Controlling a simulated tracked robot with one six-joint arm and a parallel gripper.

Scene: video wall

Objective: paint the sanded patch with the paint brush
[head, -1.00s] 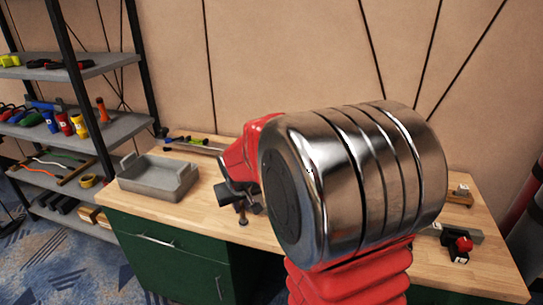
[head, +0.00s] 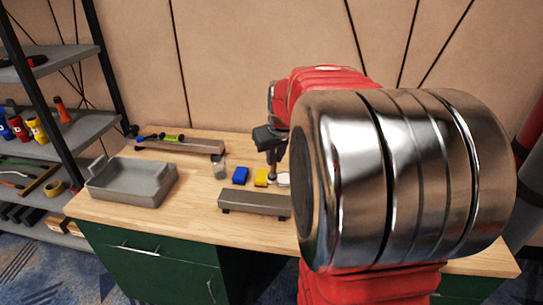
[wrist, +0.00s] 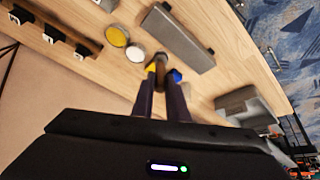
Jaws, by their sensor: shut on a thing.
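My gripper (wrist: 161,82) is shut on a slim brownish thing (wrist: 161,62), which looks like the paint brush; its bristles are hard to make out. In the head view my gripper (head: 271,150) points down over the bench, just above the row of small blocks, with the held thing below its jaws. A white round thing (wrist: 135,53) and a yellow round one (wrist: 117,36), like paint pots, stand close by in the wrist view. I cannot make out the sanded patch; my arm hides much of the bench's right side.
A grey tray (head: 105,189) stands at the bench's left. A long grey block (head: 250,203) lies in front of blue (head: 240,176) and yellow (head: 261,177) blocks. A low rack (head: 180,146) runs along the back.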

